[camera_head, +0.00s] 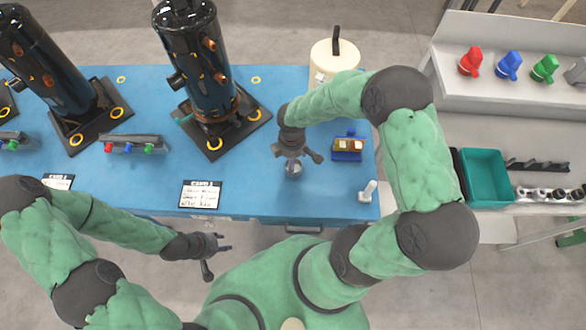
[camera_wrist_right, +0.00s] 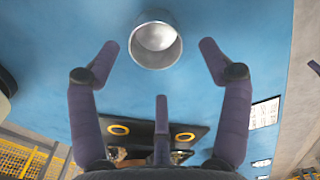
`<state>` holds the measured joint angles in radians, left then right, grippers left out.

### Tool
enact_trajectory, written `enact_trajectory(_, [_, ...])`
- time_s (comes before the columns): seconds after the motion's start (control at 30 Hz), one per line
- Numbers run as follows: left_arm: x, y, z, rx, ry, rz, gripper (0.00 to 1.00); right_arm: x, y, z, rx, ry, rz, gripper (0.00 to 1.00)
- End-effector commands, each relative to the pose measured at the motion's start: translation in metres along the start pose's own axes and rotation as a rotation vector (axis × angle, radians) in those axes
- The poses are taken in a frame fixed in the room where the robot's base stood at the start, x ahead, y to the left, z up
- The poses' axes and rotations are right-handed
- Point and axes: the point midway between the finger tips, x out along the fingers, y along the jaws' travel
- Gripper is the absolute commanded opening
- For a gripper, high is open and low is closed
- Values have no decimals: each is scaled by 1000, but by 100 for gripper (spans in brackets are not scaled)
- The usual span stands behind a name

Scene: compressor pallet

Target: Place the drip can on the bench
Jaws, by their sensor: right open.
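The drip can, a small grey metal cup (camera_head: 293,168), stands on the blue bench (camera_head: 150,180) near its front edge. In the right wrist view the can (camera_wrist_right: 156,42) shows its round open mouth, with clear gaps to the fingertips on both sides. My right gripper (camera_head: 298,157) is open and empty just above the can, partly covering it in the head view. My left gripper (camera_head: 218,262) is open and empty, in front of the bench and over the floor.
Dark compressor cylinders (camera_head: 200,60) stand on black plates behind. A cream canister (camera_head: 334,60) is behind my right arm. A teal bin (camera_head: 486,178) is on the right-hand shelf.

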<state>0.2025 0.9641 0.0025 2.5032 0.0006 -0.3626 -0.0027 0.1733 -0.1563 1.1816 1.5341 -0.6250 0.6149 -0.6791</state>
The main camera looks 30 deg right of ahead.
Motion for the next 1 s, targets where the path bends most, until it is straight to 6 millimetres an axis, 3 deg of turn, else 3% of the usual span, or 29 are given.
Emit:
enact_trajectory(0.17, [4,-2,0,0,0,0,40,11,1,1,0,0,0,78])
enact_trajectory(0.5, [22,-8,-1,0,0,0,40,54,3,5,-1,0,1,78])
enact_trajectory(0.73, [21,-8,-1,0,0,0,40,54,3,5,-1,0,1,78])
enact_trajectory(0.77, [21,-8,-1,0,0,0,40,54,3,5,-1,0,1,76])
enact_trajectory(0.97, [21,-8,-1,0,0,0,40,54,2,5,-1,0,1,19])
enact_trajectory(1.0, [21,-8,-1,0,0,0,40,54,2,5,-1,0,1,18])
